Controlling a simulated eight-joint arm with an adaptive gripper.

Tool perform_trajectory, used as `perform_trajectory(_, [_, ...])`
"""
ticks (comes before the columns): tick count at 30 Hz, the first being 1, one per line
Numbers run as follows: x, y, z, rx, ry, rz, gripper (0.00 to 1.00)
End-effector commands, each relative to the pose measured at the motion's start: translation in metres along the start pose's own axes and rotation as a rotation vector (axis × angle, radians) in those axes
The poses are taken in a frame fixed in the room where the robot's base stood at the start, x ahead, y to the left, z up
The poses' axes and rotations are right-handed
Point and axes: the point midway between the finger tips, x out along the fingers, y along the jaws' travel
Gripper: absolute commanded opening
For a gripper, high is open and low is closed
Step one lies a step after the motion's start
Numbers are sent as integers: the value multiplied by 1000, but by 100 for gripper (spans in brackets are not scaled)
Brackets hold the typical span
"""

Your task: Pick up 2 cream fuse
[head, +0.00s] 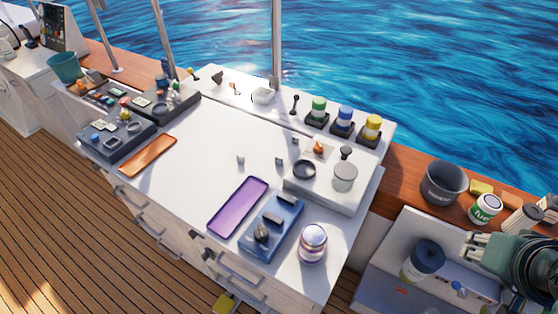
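A small pale block (240,158), which looks like a cream fuse, stands on the white worktop left of centre. A second small greyish-cream block (279,161) stands to its right, near the raised white panel. Both are too small to make out in detail. My gripper (474,247) is at the right edge, over the lower side counter, with its fingers pointing left. Its fingers look apart, with nothing between them. It is well away from both blocks.
A purple tray (238,207), a blue switch box (271,228) and a round jar (313,243) line the front. The raised panel (328,192) carries round fittings. An orange tray (148,156) lies left. A dark bucket (443,183) and cans stand near my gripper. The worktop's middle is clear.

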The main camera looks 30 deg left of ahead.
Motion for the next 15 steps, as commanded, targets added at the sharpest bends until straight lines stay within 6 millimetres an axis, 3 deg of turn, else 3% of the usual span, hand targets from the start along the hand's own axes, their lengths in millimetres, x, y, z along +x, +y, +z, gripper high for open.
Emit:
perform_trajectory(8, [-1,-2,-3,-9,-3,-3,25])
perform_trajectory(15, [-3,-16,-22,-66,-25,-22,25])
